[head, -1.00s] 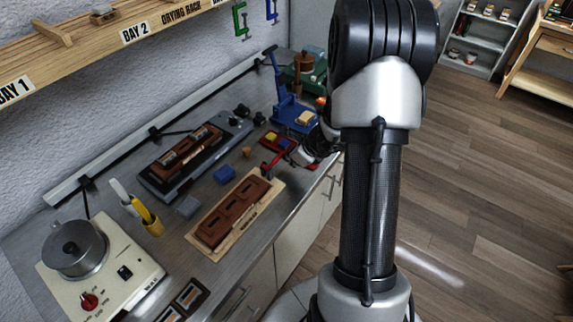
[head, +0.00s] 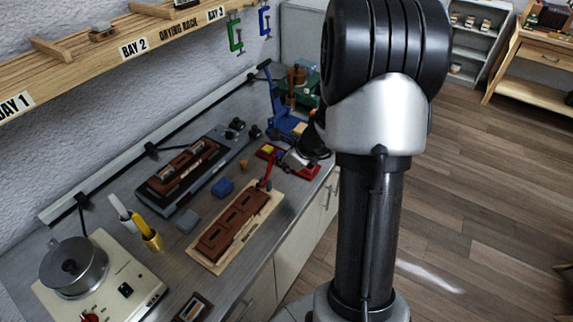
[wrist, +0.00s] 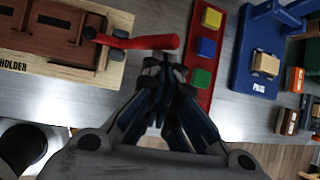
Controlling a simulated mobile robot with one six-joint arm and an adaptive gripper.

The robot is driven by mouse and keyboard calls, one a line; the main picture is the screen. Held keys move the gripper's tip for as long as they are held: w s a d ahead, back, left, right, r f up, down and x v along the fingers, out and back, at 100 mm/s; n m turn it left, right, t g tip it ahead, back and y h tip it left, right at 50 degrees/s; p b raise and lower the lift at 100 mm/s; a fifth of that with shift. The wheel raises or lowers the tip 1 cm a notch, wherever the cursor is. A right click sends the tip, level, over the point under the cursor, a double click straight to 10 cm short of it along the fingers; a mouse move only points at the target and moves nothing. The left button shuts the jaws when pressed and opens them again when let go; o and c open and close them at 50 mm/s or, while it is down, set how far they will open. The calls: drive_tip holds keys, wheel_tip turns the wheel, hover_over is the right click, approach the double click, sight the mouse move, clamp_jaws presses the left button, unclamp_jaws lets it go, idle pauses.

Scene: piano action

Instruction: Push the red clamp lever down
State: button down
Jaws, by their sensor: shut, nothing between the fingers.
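The red clamp lever (head: 267,172) stands up at a slant from the far end of the wooden holder board (head: 205,258). In the wrist view, the lever (wrist: 140,42) reaches across from its pivot to just above my fingertips in the picture. My gripper (wrist: 163,66) is shut and empty, with its tips close to the lever's free end; I cannot tell whether they touch. A reddish-brown slotted block (head: 232,222) lies on the board, and its end also shows in the wrist view (wrist: 55,30). My arm hides part of the gripper in the head view.
Beyond the holder are a red tray (wrist: 219,60) with yellow, blue and green blocks and a blue press (wrist: 243,70). The bench's front edge is close to the holder.

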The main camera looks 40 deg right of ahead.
drive_tip(key=shift+r+p, duration=0.75)
drive_tip(key=shift+r, duration=0.05)
